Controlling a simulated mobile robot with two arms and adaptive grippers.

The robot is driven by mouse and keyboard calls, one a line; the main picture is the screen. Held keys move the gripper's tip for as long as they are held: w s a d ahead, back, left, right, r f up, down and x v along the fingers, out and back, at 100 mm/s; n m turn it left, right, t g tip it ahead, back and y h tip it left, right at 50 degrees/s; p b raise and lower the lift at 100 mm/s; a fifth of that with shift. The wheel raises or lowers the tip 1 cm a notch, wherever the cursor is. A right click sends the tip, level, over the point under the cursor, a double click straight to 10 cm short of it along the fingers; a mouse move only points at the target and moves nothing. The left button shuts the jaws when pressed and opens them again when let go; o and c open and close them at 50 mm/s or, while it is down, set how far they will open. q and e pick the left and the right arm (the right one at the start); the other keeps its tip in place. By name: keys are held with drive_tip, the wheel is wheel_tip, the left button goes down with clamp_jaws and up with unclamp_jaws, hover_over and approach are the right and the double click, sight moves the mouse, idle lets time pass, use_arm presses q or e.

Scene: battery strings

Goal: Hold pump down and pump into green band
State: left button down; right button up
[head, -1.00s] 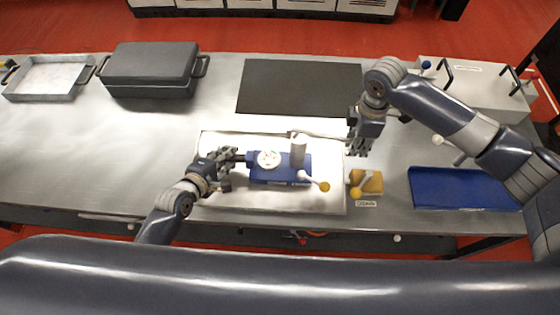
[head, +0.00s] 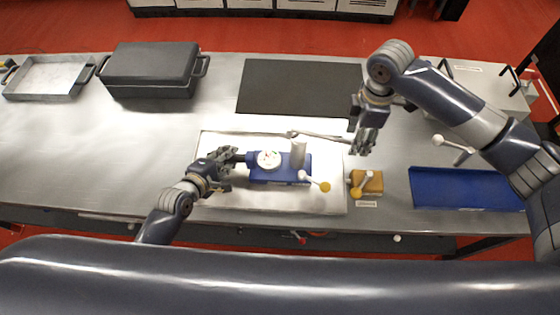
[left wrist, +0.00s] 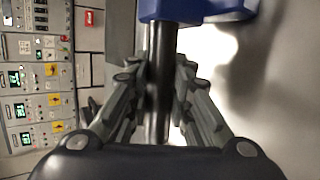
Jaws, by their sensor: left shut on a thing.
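The blue pump (head: 270,177) sits on a white tray (head: 235,203). It has a round white gauge (head: 269,160) on top, too small here to read its needle or green band. A grey upright cylinder (head: 299,153) carries a thin lever (head: 318,136) that runs right. My left gripper (head: 232,157) is shut on the pump's dark bar at its left end; in the left wrist view the fingers flank this dark bar (left wrist: 160,85). My right gripper (head: 363,142) is at the lever's right end; its fingers are too small to tell whether they grip it.
A blue tray (head: 465,188) lies farther right. A black mat (head: 300,85) lies behind the pump. A dark lidded case (head: 150,70) and a metal tray (head: 48,78) stand at far left.

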drive_tip(key=shift+r, duration=0.65)
drive_tip(key=r, duration=0.4)
drive_tip(key=shift+d+r, duration=0.3)
drive_tip(key=shift+s+f, duration=0.1)
drive_tip(key=shift+f, duration=4.25)
drive_tip(key=shift+c, duration=0.3)
clamp_jaws()
drive_tip(key=shift+f, duration=0.1)
